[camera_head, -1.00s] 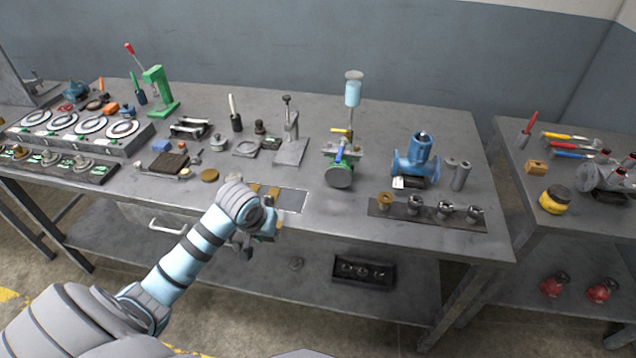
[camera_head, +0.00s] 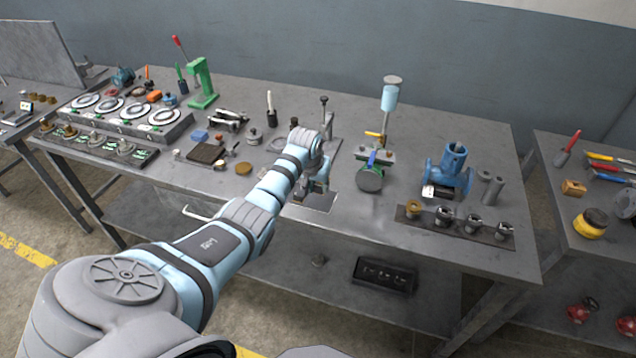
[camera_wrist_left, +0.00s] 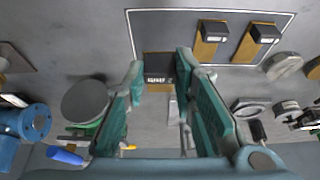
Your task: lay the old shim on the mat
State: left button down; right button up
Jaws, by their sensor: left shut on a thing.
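My left gripper (camera_head: 315,190) is over the near part of the bench, at the dark mat (camera_head: 324,204) with a pale outline. In the left wrist view my left gripper (camera_wrist_left: 160,64) has its green-padded fingers on either side of a small tan piece with a black, labelled block, the shim (camera_wrist_left: 158,86). It is held at the edge of the mat (camera_wrist_left: 165,22); I cannot tell whether it touches. Two similar tan pieces with black blocks, one (camera_wrist_left: 208,46) beside the other (camera_wrist_left: 250,46), lie on the mat. In the head view my arm hides them. My right gripper is out of view.
A rack of fittings (camera_head: 455,224) lies near the front edge. A brass disc (camera_head: 243,168) and a dark block (camera_head: 206,152) lie to the left.

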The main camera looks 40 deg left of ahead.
pick_arm(q)
jog(key=shift+f+b, duration=2.1)
jog(key=shift+f, duration=0.8)
jog(key=c, duration=1.2)
grip_release()
jog(key=shift+c, duration=0.2)
jog(key=shift+r, duration=0.1)
jog(key=v, duration=1.2)
